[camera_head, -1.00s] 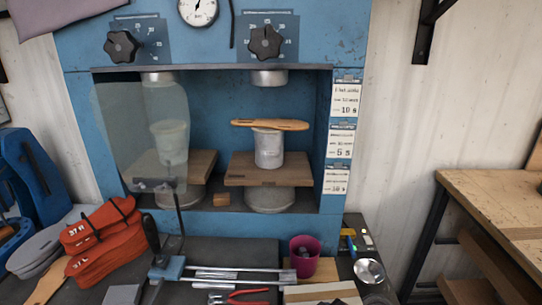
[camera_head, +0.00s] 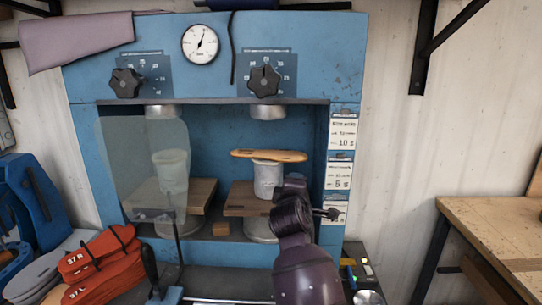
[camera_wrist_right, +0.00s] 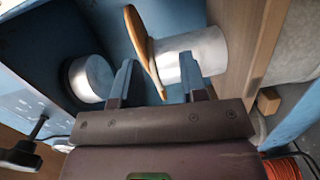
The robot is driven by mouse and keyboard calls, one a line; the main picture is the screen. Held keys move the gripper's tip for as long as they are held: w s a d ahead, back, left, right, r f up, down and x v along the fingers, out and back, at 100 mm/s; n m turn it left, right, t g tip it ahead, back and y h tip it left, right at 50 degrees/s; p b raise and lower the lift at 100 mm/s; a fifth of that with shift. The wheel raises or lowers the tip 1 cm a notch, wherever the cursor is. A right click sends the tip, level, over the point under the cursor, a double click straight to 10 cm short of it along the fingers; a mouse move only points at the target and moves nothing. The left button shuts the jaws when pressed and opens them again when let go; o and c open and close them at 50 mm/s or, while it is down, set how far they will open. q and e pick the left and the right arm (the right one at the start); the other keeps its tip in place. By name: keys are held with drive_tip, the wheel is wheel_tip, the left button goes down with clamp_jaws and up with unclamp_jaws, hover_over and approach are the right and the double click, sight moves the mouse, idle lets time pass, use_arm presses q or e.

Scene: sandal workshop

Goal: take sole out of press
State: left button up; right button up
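The tan sole (camera_head: 268,155) lies flat on top of a pale metal cylinder (camera_head: 267,182) in the right bay of the blue press (camera_head: 219,130). A round upper ram (camera_head: 267,112) hangs above it with a gap. My right gripper (camera_wrist_right: 158,62) is open at the press front. In the right wrist view, the tan sole (camera_wrist_right: 142,45) appears edge-on, its near end reaching down between the two fingers, and I see no grip on it. In the head view my right arm hides part of the cylinder's base. My left gripper is not in view.
A clear shield (camera_head: 146,160) covers the left bay, with another cylinder behind it. Wooden blocks (camera_head: 245,200) sit under the cylinders. Red-orange soles (camera_head: 97,262) and blue equipment (camera_head: 35,200) stand at left. A wooden table (camera_head: 490,230) is at right.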

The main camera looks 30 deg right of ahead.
sight(298, 152)
drive_tip(key=shift+n+h, duration=0.3)
drive_tip(key=shift+w+d+r+p, duration=0.15)
drive_tip(key=shift+w+d+r, duration=0.4)
drive_tip(key=shift+w+d, duration=0.85)
drive_tip(key=shift+w+d+r+p, duration=0.2)
drive_tip(key=shift+w+d+r, duration=0.35)
drive_tip(key=shift+w+d, duration=0.85)
drive_tip(key=shift+w+d+r+p, duration=0.15)
drive_tip(key=shift+w+d+r, duration=0.55)
drive_tip(key=shift+w, duration=1.3)
drive_tip(key=shift+d+f, duration=0.1)
drive_tip(key=shift+f, duration=0.05)
clamp_jaws()
